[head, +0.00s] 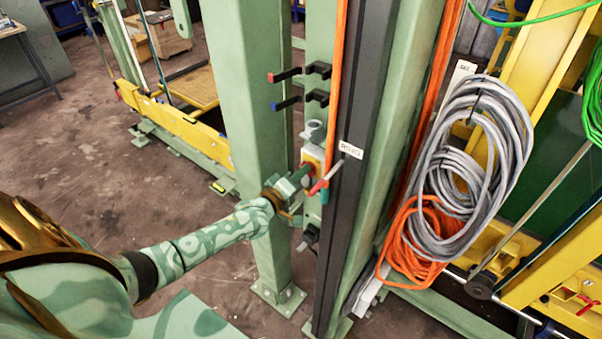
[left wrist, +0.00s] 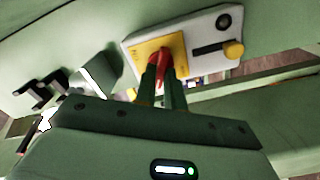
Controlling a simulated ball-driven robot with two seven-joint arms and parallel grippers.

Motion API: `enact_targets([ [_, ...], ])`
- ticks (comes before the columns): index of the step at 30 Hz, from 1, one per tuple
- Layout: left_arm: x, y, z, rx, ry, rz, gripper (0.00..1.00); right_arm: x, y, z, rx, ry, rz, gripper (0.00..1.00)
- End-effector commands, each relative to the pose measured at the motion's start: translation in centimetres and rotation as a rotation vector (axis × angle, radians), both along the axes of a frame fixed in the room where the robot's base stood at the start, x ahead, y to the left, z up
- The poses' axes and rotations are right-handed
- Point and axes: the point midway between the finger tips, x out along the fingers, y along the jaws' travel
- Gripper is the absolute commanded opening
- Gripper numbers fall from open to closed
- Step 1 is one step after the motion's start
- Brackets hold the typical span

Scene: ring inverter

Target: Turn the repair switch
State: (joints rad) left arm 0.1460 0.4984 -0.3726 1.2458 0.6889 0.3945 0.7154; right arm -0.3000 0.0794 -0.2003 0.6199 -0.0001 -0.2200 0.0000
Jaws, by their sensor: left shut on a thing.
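The repair switch is a red handle (left wrist: 161,62) on a yellow plate (left wrist: 148,55), set on a pale switch box (left wrist: 200,38) in the left wrist view. The box also carries a yellow knob on a dark slot and a round black fitting. My left gripper (left wrist: 163,82) has its two green fingers shut on the red handle. In the head view the left gripper (head: 305,172) reaches the switch box (head: 314,158) on the green post, and the fingers partly hide the switch. My right gripper is not in view.
Red and blue hooks (head: 287,75) stick out from the post above the switch. Grey coiled cables (head: 470,150) and an orange coil (head: 415,240) hang to the right. A yellow frame (head: 180,120) stands behind at left. Open floor (head: 80,150) lies at left.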

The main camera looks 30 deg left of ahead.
Motion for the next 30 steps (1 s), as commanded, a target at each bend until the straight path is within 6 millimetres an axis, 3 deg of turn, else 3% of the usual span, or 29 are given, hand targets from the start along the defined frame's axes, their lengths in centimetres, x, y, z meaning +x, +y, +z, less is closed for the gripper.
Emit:
enact_targets([
  [15, 0.03, 0.18, -0.23, -0.407, 0.032, 0.001, 0.0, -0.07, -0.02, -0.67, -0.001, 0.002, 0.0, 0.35],
  [30, 0.03, 0.17, -0.21, -0.539, 0.041, 0.001, 0.0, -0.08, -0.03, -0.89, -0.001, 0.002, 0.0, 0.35],
])
